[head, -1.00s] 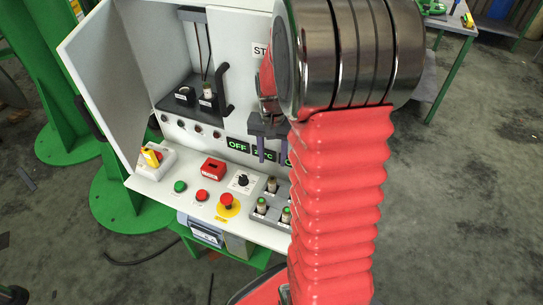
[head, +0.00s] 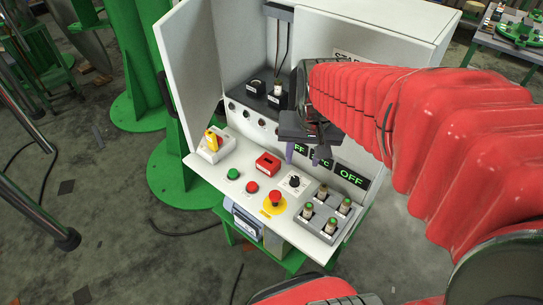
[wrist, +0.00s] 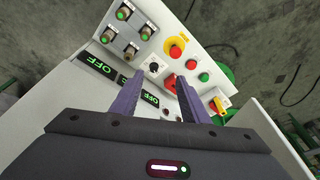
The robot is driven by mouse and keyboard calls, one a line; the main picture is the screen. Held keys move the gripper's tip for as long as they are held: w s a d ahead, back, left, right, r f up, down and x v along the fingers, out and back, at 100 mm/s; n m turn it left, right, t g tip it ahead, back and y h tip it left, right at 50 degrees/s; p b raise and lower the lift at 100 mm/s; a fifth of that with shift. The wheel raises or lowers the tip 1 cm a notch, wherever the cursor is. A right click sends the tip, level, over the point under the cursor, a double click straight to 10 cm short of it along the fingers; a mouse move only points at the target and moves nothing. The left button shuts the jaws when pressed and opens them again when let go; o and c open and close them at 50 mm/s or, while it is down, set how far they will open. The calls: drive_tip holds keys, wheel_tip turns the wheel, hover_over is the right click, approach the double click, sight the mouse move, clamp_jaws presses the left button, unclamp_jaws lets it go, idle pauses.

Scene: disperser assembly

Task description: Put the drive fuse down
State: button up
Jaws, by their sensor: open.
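My gripper (head: 305,156) is open in front of the cabinet's front panel, near the green displays. In the wrist view its two purple fingers (wrist: 158,92) stand apart with nothing between them. Several small cylindrical fuses with mostly green tops (head: 344,204) stand upright in a grey rack (head: 321,217) on the right of the shelf. They also show at the upper left of the wrist view (wrist: 124,13). Another pale cylinder (head: 277,91) stands in the cabinet recess. I cannot tell which of them is the drive fuse. My gripper is apart from the rack.
The shelf carries a yellow-handled switch (head: 212,141), a red box (head: 268,164), green and red buttons, a black knob (head: 294,182) and a red emergency stop (head: 275,198). The open cabinet door (head: 188,75) stands at the left. Cables hang in the recess.

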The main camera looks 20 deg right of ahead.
drive_tip(key=s+a+r+n+t, duration=0.2)
drive_tip(key=s+a+r+n, duration=0.3)
drive_tip(key=s+a, duration=0.4)
drive_tip(key=shift+r+t+y, duration=0.3)
drive_tip(key=shift+t, duration=0.1)
drive_tip(key=shift+w, duration=0.1)
